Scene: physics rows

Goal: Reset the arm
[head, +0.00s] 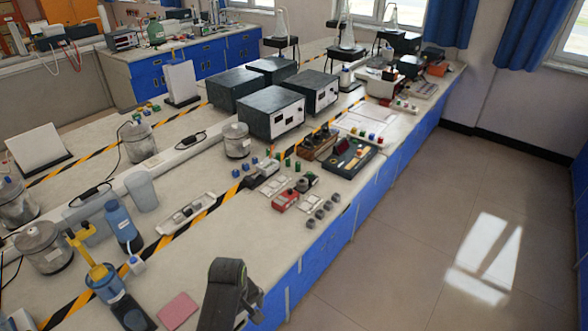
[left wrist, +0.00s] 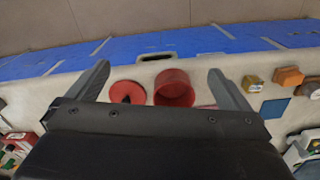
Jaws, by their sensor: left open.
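My left gripper (left wrist: 159,70) shows in the left wrist view with its two grey fingers spread wide apart. Nothing is held between the fingers. Beyond the dark gripper body, a red round container (left wrist: 174,90) and a flatter red round piece (left wrist: 127,92) with a dark centre lie on the pale worktop. Both appear between the fingers in the picture, and I see no contact. In the head view a dark arm link of mine (head: 228,295) rises at the bottom over the bench edge; no fingertips show there. My right gripper is not in view.
The long bench (head: 200,265) is crowded. Dark boxes (head: 271,117) are farther back. The floor (head: 430,230) at right is clear.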

